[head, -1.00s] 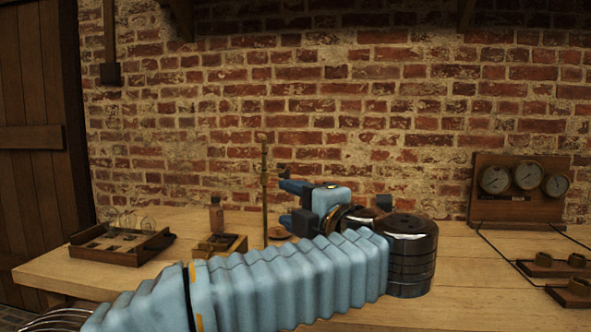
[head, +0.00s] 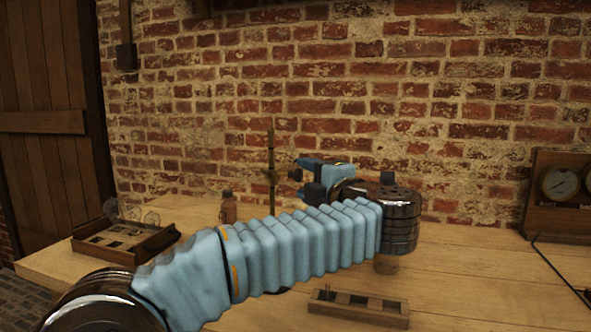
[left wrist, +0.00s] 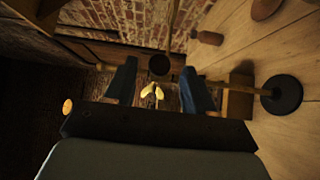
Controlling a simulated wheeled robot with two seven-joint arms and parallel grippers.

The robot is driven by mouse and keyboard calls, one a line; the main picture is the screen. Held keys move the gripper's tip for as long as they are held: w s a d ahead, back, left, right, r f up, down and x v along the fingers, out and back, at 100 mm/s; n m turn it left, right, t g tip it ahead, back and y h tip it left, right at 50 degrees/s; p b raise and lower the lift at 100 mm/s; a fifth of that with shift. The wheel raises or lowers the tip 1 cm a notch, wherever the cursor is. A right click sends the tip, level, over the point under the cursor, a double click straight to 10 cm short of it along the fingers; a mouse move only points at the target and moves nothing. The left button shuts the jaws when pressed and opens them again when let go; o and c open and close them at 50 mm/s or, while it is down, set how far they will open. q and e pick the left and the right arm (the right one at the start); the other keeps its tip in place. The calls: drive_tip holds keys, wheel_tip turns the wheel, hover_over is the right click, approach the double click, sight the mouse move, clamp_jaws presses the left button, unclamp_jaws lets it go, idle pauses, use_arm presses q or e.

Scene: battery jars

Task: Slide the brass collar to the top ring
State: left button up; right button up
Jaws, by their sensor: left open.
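A thin upright brass rod (head: 271,150) stands on the bench, with a dark brass fitting (head: 273,177) around it, perhaps the collar. Ring marks are too small to tell. My left gripper (head: 304,175) points left, just right of the rod at about the fitting's height. In the left wrist view its fingers (left wrist: 159,88) are apart, with yellow wing-like pieces (left wrist: 153,91) and a dark round part (left wrist: 159,64) showing between or beyond them. The rod's dark round base (left wrist: 282,95) is at right there; my arm hides it in the head view. My right gripper is not seen.
A compartment tray (head: 103,254) stands at the bench's left, with a brown bottle (head: 228,210) right of it. A small slotted wooden block (head: 358,308) lies in front of my arm. A gauge board (head: 563,222) stands at far right. The middle right bench is clear.

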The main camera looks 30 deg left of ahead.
sight(301, 176)
use_arm(q)
drive_tip(key=x, duration=0.5)
drive_tip(key=shift+w+a+p, duration=0.15)
drive_tip(key=shift+a+p, duration=0.1)
drive_tip(key=shift+p, duration=0.1)
clamp_jaws()
